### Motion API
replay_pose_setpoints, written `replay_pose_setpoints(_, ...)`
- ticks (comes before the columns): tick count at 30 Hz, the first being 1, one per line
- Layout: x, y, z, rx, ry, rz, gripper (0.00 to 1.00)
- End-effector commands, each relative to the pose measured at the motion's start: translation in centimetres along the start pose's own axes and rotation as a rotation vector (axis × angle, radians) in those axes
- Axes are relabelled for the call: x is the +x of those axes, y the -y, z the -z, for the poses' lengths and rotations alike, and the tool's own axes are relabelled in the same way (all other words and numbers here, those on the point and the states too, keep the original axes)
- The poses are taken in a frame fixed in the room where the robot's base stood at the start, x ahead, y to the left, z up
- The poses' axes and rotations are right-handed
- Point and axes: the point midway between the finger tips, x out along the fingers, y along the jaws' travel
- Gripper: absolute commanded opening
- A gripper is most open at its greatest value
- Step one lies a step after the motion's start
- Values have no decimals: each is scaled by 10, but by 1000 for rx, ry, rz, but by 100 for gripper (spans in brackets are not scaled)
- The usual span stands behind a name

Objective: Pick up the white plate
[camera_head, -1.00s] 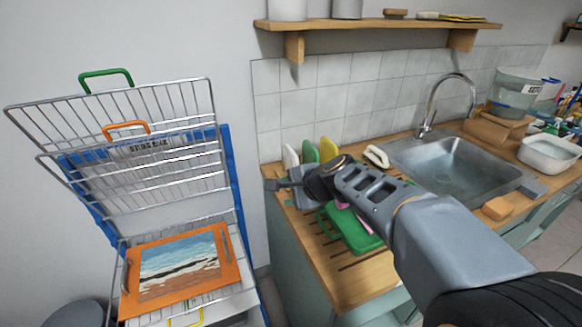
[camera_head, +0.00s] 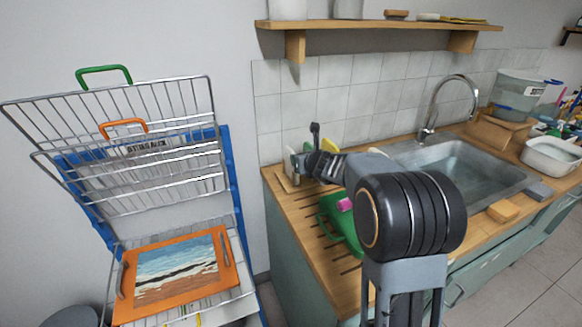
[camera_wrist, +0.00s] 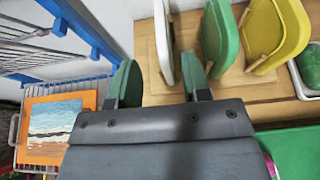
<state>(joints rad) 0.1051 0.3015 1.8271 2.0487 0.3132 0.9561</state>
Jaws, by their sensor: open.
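The white plate (camera_wrist: 162,40) stands on edge in a wooden rack (camera_wrist: 150,58) on the counter, seen nearly edge-on in the wrist view. My gripper (camera_wrist: 160,78) is open, one finger on each side of the plate's line; I cannot tell whether either finger touches it. The right finger is between the white plate and a green plate (camera_wrist: 216,38). A yellow plate (camera_wrist: 278,35) stands further right. In the head view my gripper (camera_head: 305,148) is at the rack and hides most of the plates.
A wire drying rack (camera_head: 130,170) holding an orange-framed painting (camera_head: 180,268) stands left of the counter (camera_head: 318,250). A green object (camera_head: 338,222) lies on the counter's grooved part. The sink (camera_head: 465,165) is to the right, the tiled wall (camera_head: 325,95) behind, and a shelf (camera_head: 380,25) above.

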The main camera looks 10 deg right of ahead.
Motion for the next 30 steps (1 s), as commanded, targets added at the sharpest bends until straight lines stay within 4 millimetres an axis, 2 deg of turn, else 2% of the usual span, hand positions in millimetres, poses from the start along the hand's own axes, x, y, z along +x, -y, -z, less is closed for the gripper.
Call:
replay_pose_setpoints(3,16,0,0,0,-1,0,44)
replay_pose_setpoints(11,30,0,0,-1,0,-1,44)
replay_pose_setpoints(21,71,2,5,-2,0,-1,44)
replay_pose_setpoints(30,79,2,5,-2,1,-1,44)
